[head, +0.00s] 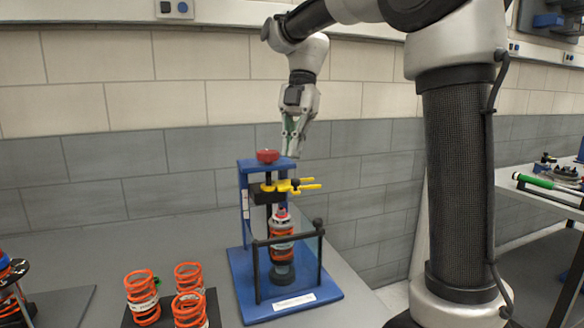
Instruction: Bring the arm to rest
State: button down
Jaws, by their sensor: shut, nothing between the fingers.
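My gripper (293,150) hangs at the end of my arm in the head view, fingers pointing down. It is shut and empty. It sits above and slightly behind or beside the top of a blue press fixture (246,215); I cannot tell the exact gap. The fixture has a red knob (267,156) on top and a yellow clamp (290,186) on a black block. Inside it stands an upright strut with an orange spring (281,240), behind a dark guard frame (258,270).
Several orange springs (142,297) stand on a dark tray at the front left. A second bench on the right holds a green-handled tool (533,181). A tiled wall (100,160) stands behind.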

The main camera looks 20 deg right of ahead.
jog(key=s+d+f+m+t+h, duration=0.1)
jog(key=d+f+m+t, duration=0.15)
jog(key=m, duration=0.65)
jog(key=s+d+f+m+t, duration=0.1)
jog(key=d+f+m, duration=0.25)
jog(key=m, duration=0.65)
jog(key=s+d+f+m+t+h, duration=0.1)
jog(key=s+d+f+m+t, duration=0.1)
jog(key=s, duration=0.7)
jog(key=s+d+f+m+t, duration=0.1)
jog(key=s+d+f+m, duration=0.2)
jog(key=s, duration=0.6)
jog(key=d+m, duration=0.1)
jog(key=m, duration=0.1)
jog(key=shift+d+m+t+h, duration=0.35)
jog(key=shift+m+h, duration=0.05)
jog(key=shift+f, duration=0.1)
